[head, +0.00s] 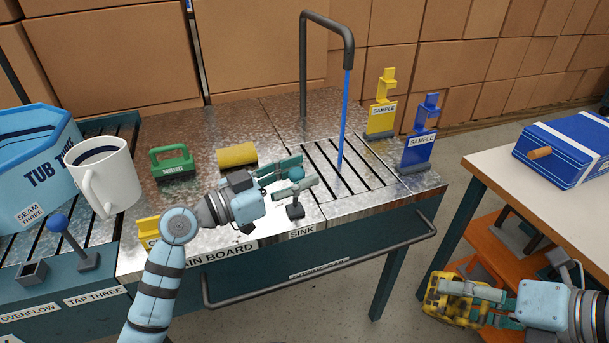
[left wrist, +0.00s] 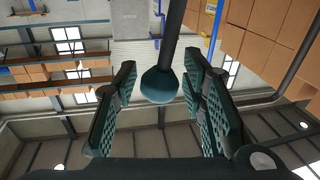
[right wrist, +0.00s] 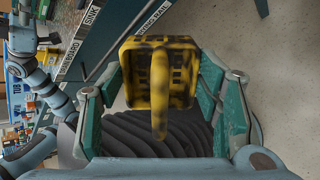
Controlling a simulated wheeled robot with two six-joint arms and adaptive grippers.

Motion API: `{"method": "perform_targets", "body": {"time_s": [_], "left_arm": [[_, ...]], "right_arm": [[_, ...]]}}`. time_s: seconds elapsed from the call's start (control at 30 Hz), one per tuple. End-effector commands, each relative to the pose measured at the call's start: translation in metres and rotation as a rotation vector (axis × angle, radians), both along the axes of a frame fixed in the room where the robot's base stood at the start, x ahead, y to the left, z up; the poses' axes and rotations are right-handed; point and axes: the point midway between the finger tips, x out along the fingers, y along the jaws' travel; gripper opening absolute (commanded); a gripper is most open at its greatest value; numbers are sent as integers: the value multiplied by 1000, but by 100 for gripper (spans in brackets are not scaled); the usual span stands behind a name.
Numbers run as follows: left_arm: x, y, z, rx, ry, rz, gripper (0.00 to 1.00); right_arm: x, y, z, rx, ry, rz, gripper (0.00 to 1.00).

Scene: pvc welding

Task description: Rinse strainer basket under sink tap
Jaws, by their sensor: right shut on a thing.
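The yellow strainer basket (head: 447,309), dotted with dark specks, is held by my right gripper (head: 470,298) low at the right, beside the sink bench and away from the tap. The right wrist view shows the basket (right wrist: 182,75) and its yellow handle between the fingers. The grey sink tap (head: 328,22) arches over the slotted sink grate (head: 318,163), and a blue stream (head: 345,120) runs down from it. My left gripper (head: 300,175) is open at the sink's front edge. In the left wrist view a teal lever knob (left wrist: 161,86) stands between its spread fingers.
Yellow (head: 381,110) and blue (head: 420,140) sample pieces stand right of the grate. A yellow roll (head: 237,155), a green squeegee (head: 173,163) and a white mug (head: 108,180) are to the left. A side table (head: 490,170) holds a blue box (head: 570,148).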

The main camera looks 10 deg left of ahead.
Motion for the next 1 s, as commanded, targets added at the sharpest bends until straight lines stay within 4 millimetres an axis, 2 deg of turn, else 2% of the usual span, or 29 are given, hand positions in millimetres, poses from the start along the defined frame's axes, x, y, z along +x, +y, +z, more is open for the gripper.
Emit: {"method": "perform_targets", "body": {"time_s": [0.37,0.47,0.73,0.83,1.0], "left_arm": [[-3,4,-1,2,1,-1,46],[-14,16,-2,6,2,0,46],[-65,68,-6,9,7,-3,46],[-76,78,-5,4,2,-6,46],[-82,86,-4,1,1,0,46]], "right_arm": [[0,0,0,1,-1,-2,30],[0,-1,0,1,-1,-2,30],[0,-1,0,1,-1,-3,30],[0,-1,0,1,0,-3,30],[0,-1,0,1,-1,-2,30]]}}
